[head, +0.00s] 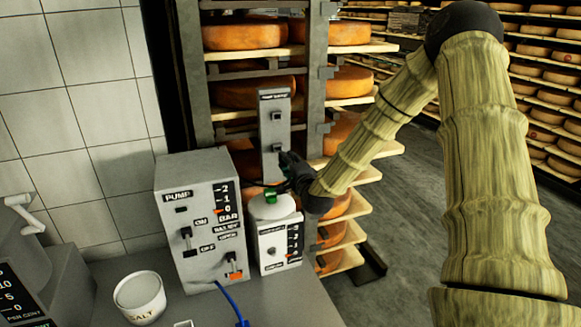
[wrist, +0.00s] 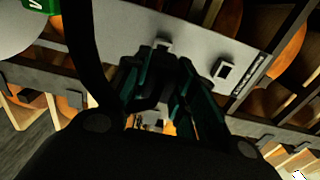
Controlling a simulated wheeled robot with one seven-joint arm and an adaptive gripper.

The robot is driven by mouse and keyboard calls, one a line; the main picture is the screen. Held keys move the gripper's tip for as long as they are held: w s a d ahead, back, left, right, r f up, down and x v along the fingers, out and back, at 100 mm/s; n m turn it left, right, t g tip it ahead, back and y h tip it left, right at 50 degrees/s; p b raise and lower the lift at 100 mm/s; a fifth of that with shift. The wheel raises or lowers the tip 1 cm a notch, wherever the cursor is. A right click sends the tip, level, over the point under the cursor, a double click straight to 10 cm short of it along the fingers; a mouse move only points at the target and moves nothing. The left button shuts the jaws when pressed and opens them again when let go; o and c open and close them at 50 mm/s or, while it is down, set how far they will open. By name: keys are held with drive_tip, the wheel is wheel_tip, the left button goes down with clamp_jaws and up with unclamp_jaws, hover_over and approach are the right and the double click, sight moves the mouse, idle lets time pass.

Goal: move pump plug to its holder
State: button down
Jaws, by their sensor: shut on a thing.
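A grey upright panel (head: 274,135) labelled as pump supply stands behind the pump box. It has a dark square socket (head: 277,116) in its upper half, which also shows in the wrist view (wrist: 223,71). My gripper (head: 285,160) is at the panel's lower half, below that socket. In the wrist view, my gripper's teal fingers (wrist: 162,80) are shut on a dark thing, apparently the pump plug, mostly hidden between them. A small grey bracket (wrist: 162,43), likely the holder, shows at the fingertips against the panel. I cannot tell whether the plug touches it.
The pump box (head: 200,210) with switches stands left of my gripper. A smaller box (head: 275,245) with a green-topped white piece (head: 270,203) is just below it. A salt tub (head: 140,297) and blue cable (head: 230,300) are on the bench. Cheese racks (head: 315,60) stand close behind.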

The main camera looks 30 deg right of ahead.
drive_tip(key=shift+b+x, duration=0.3)
drive_tip(key=shift+x, duration=1.1)
drive_tip(key=shift+b, duration=0.5)
idle(0.9)
drive_tip(key=shift+b+x, duration=0.6)
drive_tip(key=shift+x, duration=0.85)
idle(0.4)
drive_tip(key=c, duration=1.1)
unclamp_jaws()
drive_tip(key=v, duration=1.2)
